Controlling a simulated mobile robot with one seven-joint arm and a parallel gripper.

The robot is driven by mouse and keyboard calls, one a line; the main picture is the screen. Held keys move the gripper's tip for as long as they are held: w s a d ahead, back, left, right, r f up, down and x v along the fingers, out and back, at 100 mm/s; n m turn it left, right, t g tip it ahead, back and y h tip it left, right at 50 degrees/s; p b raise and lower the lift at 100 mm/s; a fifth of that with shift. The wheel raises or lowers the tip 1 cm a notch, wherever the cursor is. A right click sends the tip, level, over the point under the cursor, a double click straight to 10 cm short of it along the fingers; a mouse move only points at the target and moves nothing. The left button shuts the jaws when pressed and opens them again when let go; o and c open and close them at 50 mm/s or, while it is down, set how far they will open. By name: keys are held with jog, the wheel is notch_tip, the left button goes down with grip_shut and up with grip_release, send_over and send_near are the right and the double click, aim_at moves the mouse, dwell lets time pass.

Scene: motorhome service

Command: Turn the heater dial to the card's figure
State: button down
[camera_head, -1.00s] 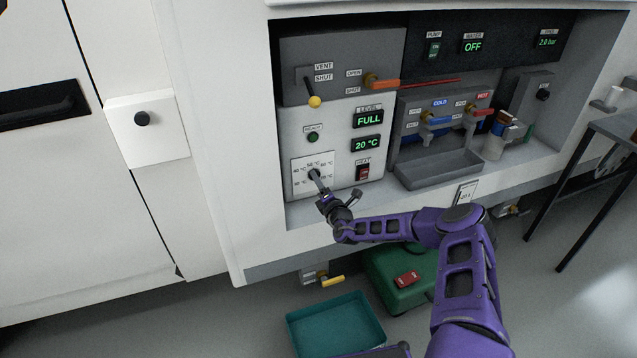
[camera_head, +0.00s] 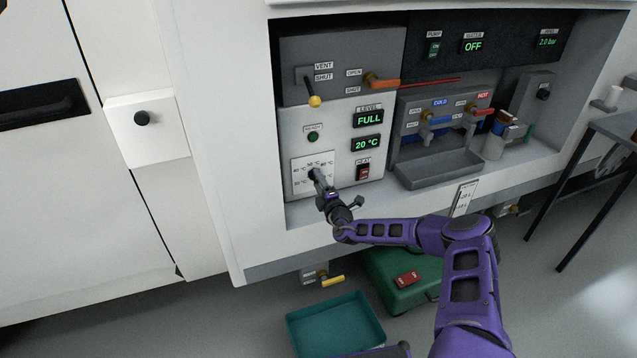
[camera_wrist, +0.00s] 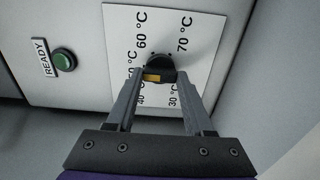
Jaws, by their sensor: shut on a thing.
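The heater dial is a round black knob on a white scale plate (camera_head: 299,184), low on the left of the grey control box. The wrist view shows the dial (camera_wrist: 161,62) between my fingertips, with figures from 30 °C to 70 °C around it. An orange-yellow patch shows on its near side. My gripper (camera_head: 319,181) is shut on the dial, and it also shows in the wrist view (camera_wrist: 160,78). The fingers partly hide the 40 °C and 50 °C figures. A white card (camera_head: 464,198) hangs on the front edge right of my forearm; its writing is too small to read.
A yellow-tipped vent lever (camera_head: 314,101) hangs above. A grey basin (camera_head: 438,169) stands to the right. A teal tray (camera_head: 335,322) lies on the floor.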

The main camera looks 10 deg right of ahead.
jog(key=shift+c, duration=1.4)
grip_release()
jog(key=s+d+p, duration=0.3)
jog(key=s, duration=1.4)
jog(key=shift+d, duration=0.2)
